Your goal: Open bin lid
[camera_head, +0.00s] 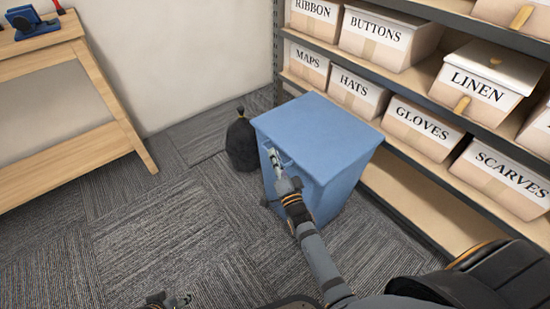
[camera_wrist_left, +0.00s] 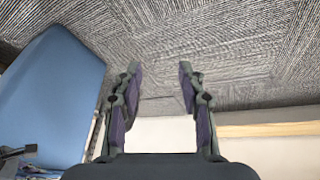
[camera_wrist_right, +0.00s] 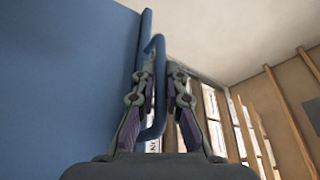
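The blue bin (camera_head: 318,150) stands on the carpet with its flat lid (camera_head: 317,128) lying closed on top. A blue bar handle (camera_wrist_right: 158,85) sticks out from the front, just under the lid edge. My right gripper (camera_head: 276,160) is at this handle; in the right wrist view its fingers (camera_wrist_right: 161,75) are drawn in on both sides of the bar. My left gripper (camera_head: 178,301) is low at the bottom edge of the head view, apart from the bin. In the left wrist view its fingers (camera_wrist_left: 159,72) are spread and empty, and the bin (camera_wrist_left: 50,100) shows at the left.
A black bag (camera_head: 241,143) stands on the floor just left of the bin. A shelf (camera_head: 425,190) with labelled boxes stands close on the right. A wooden table (camera_head: 75,150) is at the left. The carpet (camera_head: 165,225) between table and bin is clear.

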